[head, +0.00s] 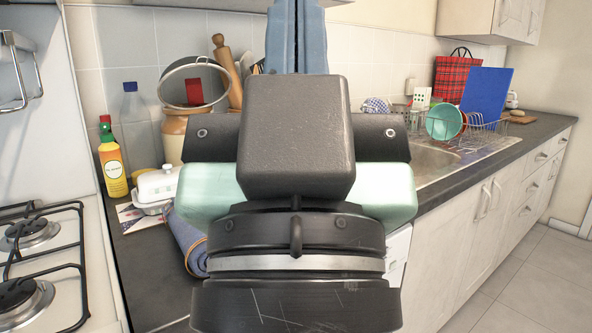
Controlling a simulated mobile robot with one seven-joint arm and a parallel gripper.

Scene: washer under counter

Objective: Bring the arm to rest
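My gripper (296,135) fills the middle of the head view, close to the camera. Its dark block, pale green body and black wrist with a silver ring are seen from behind. I see no contact between the gripper and the counter (148,255).
A hob (40,265) is at left. A yellow spray bottle (113,165), white butter dish (157,187), rolled blue cloth (187,243) and utensil pot (174,135) stand on the counter. At right are a sink (432,160) and dish rack (478,135). Floor (530,285) at lower right is clear.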

